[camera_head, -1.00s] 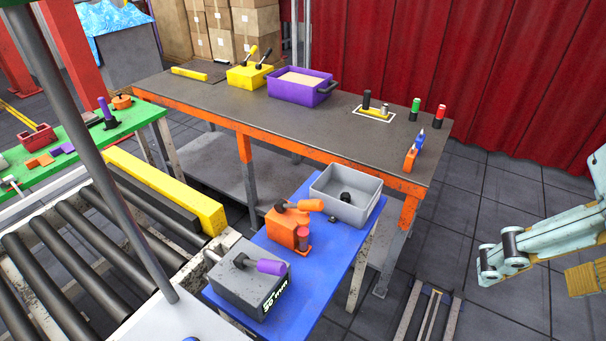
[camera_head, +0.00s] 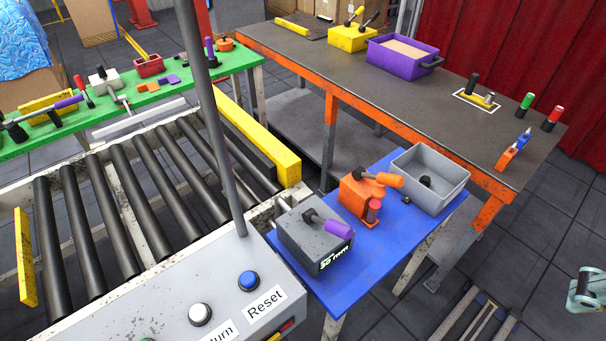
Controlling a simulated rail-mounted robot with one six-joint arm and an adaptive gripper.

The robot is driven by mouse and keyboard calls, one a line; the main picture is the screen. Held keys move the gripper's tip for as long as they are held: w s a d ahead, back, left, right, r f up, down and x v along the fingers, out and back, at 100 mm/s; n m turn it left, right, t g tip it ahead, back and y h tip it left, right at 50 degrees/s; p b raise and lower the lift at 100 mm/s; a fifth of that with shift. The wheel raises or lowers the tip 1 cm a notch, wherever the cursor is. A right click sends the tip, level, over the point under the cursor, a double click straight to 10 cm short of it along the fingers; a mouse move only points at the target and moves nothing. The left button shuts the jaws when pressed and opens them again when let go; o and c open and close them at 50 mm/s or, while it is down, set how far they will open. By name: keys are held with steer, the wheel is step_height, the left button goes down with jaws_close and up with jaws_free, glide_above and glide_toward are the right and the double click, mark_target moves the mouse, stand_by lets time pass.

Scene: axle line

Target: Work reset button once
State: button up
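The blue reset button (camera_head: 249,280) sits on the pale control panel (camera_head: 176,318) at the bottom of the head view, with a "Reset" label (camera_head: 265,303) beside it. A white button (camera_head: 200,314) is to its left, next to a partly cut-off label ending in "turn". A green button at the lower edge is mostly cut off. My gripper (camera_head: 585,288) is only partly in view at the right edge, far from the panel and to its right. Whether its fingers are open or shut cannot be made out.
A grey post (camera_head: 205,120) rises just behind the buttons. The roller conveyor (camera_head: 120,205) lies to the left.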

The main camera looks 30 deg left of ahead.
jaws_close()
stand_by(0.3)
stand_by(1.2)
